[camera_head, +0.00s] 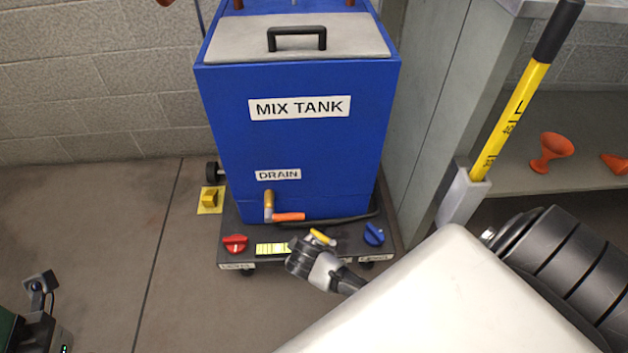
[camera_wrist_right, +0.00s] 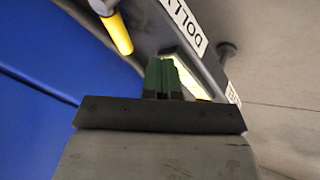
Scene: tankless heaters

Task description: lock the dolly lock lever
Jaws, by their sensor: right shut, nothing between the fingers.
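The blue mix tank (camera_head: 300,150) stands on a dark wheeled dolly (camera_head: 232,221). A lever with a yellow handle (camera_head: 322,237) sits on the dolly's front deck; I take it for the lock lever. It also shows at the upper left of the right wrist view (camera_wrist_right: 116,33), left of a white label (camera_wrist_right: 184,22) reading "DOLL". My right gripper (camera_head: 296,245) is low over the dolly's front edge, just left of the yellow handle. In the wrist view its dark green fingers (camera_wrist_right: 163,75) are together and empty, apart from the handle. My left gripper is not seen.
A red knob (camera_head: 235,243), a yellow level strip (camera_head: 272,249) and a blue knob (camera_head: 374,234) are on the deck. The orange drain handle (camera_head: 289,216) juts out above. A grey cabinet stands close on the right. Floor at left is mostly open.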

